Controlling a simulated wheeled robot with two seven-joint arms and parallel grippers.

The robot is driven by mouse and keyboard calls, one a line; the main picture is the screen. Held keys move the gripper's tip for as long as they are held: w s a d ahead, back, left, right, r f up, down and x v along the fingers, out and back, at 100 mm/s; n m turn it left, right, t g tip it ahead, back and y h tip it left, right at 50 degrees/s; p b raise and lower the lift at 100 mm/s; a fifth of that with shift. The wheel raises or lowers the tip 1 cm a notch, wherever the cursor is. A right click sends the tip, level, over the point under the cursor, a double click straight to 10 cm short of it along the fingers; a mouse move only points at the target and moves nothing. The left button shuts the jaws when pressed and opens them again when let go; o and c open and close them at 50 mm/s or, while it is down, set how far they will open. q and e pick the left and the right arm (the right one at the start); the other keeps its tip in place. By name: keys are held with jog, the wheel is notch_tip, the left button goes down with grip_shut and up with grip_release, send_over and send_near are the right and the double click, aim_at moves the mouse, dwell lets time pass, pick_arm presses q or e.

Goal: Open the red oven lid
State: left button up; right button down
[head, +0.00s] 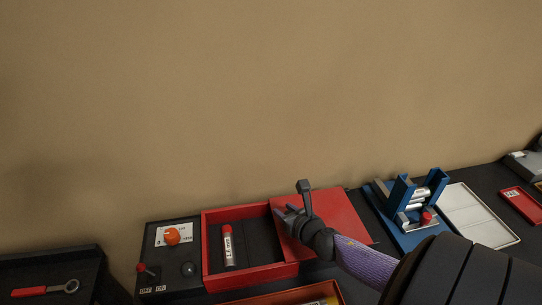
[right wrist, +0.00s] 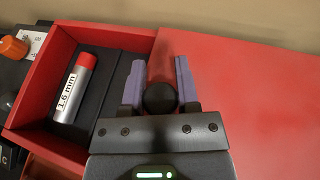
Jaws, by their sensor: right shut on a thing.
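The red oven is an open-topped red box (head: 236,211) with a dark inside. Its flat red lid (head: 342,212) lies to the right, over the box's right part, and the left part is uncovered. In the right wrist view the lid (right wrist: 255,95) fills the right side and the box wall (right wrist: 112,40) shows at upper left. My right gripper (head: 285,211) is at the lid's left edge. In the right wrist view its purple fingers (right wrist: 158,82) are shut on the lid's handle, with a round black end (right wrist: 160,98) between them. My left gripper is not in view.
A red-capped tube (head: 228,247) labelled 1.6 mm lies inside the box. A panel with an orange knob (head: 172,236) stands left. A blue rack (head: 407,205) and a white tray (head: 478,215) are right of the lid. A red-handled wrench (head: 45,290) lies far left.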

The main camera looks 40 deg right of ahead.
jog(key=shift+s+d, duration=0.25)
jog(key=shift+d, duration=0.2)
jog(key=shift+c, duration=1.8)
grip_release()
jog(key=p+v, duration=0.1)
jog(key=v, duration=0.9)
jog(key=shift+f, duration=0.1)
